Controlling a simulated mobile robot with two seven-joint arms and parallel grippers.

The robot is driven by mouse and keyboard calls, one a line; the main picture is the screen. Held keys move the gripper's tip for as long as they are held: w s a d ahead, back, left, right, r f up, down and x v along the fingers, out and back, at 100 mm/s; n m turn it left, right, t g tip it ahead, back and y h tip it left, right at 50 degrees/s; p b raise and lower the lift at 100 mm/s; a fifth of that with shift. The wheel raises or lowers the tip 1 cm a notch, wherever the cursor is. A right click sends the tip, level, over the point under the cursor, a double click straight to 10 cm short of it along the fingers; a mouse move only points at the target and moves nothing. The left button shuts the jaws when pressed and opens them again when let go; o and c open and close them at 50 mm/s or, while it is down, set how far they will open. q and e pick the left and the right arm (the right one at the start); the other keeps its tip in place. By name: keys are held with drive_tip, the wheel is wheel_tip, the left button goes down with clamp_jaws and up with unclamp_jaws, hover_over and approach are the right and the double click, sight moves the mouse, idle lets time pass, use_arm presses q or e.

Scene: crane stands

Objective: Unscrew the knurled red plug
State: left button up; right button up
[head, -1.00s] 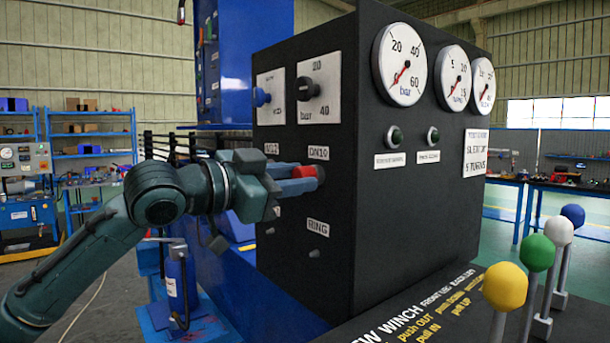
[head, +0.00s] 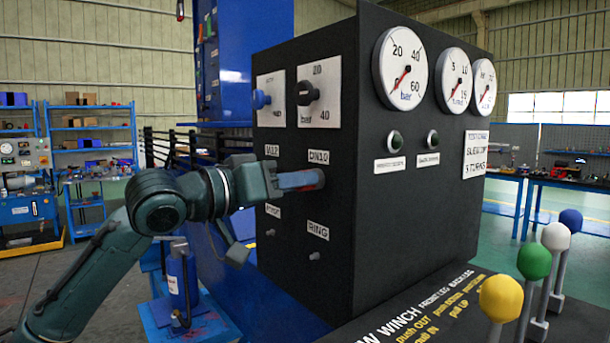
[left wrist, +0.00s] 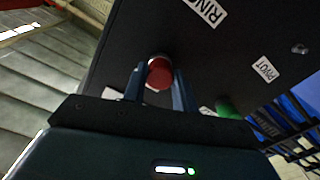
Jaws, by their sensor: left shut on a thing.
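The knurled red plug (left wrist: 159,74) sits on the black panel between the two fingers of my left gripper (left wrist: 160,84) in the left wrist view. In the head view my left gripper (head: 308,180) reaches the panel's left face just under the DN10 label (head: 319,158), and its fingers hide most of the plug. The gripper is shut on the plug. A green plug (left wrist: 224,107) shows beside it in the left wrist view. My right gripper is not in view.
The black control cabinet (head: 420,225) carries knobs, gauges and small studs by the RING label (head: 318,229). Levers with yellow (head: 501,298), green, white and blue balls stand at the front right. A blue bottle (head: 181,280) stands low at the left.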

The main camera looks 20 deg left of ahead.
use_arm(q)
drive_tip(key=n+p, duration=0.2)
drive_tip(key=n, duration=0.3)
idle(0.3)
drive_tip(key=n+p, duration=0.1)
drive_tip(key=n, duration=0.4)
drive_tip(key=shift+p, duration=0.4)
drive_tip(key=shift+n, duration=0.3)
